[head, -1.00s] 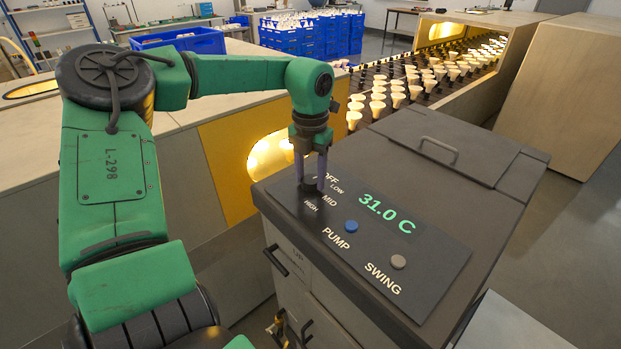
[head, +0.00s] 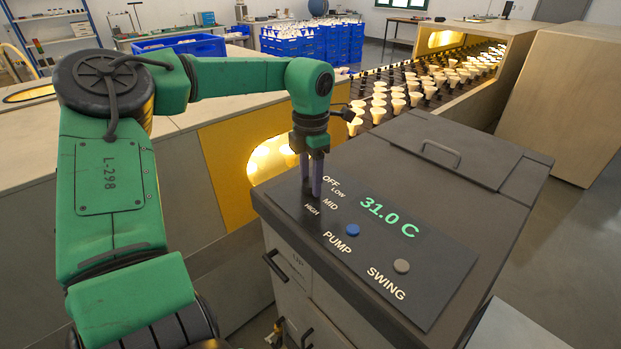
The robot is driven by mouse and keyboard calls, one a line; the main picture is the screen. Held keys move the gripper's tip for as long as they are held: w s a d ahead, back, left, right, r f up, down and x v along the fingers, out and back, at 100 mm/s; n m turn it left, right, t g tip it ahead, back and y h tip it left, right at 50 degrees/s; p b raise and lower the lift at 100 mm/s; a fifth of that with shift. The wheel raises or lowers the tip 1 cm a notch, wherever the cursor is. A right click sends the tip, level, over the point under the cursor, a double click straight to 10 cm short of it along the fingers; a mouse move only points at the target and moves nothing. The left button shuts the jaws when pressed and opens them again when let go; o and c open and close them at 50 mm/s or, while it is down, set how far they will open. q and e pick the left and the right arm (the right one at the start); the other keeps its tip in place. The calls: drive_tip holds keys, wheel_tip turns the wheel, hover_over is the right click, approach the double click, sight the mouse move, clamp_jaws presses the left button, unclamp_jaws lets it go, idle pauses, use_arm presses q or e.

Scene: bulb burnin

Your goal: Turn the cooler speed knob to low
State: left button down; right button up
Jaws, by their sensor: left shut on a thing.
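The cooler (head: 450,215) is a dark grey box with a sloped control panel (head: 375,285). The panel carries the labels OFF, LOW, MID and HIGH around the speed knob, and a display reading 31.0 C. My left gripper (head: 311,190) comes down on the knob from above, its fingers shut on it. The knob (head: 308,198) is dark and mostly hidden by the fingers, so its pointer setting cannot be read. My right gripper is not in view.
A blue PUMP button (head: 352,230) and a grey SWING button (head: 401,266) sit nearby on the panel. A lid with a handle (head: 441,152) lies behind. A conveyor with rows of bulbs (head: 398,103) runs beyond. Blue crates (head: 300,43) stand at the back.

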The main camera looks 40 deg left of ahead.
sight(311, 182)
use_arm(q)
drive_tip(key=shift+w+r, duration=0.1)
drive_tip(key=shift+r, duration=0.05)
drive_tip(key=shift+c, duration=1.4)
unclamp_jaws()
wheel_tip(311, 182, up, 14)
drive_tip(key=b, duration=0.1)
drive_tip(key=shift+r, duration=0.25)
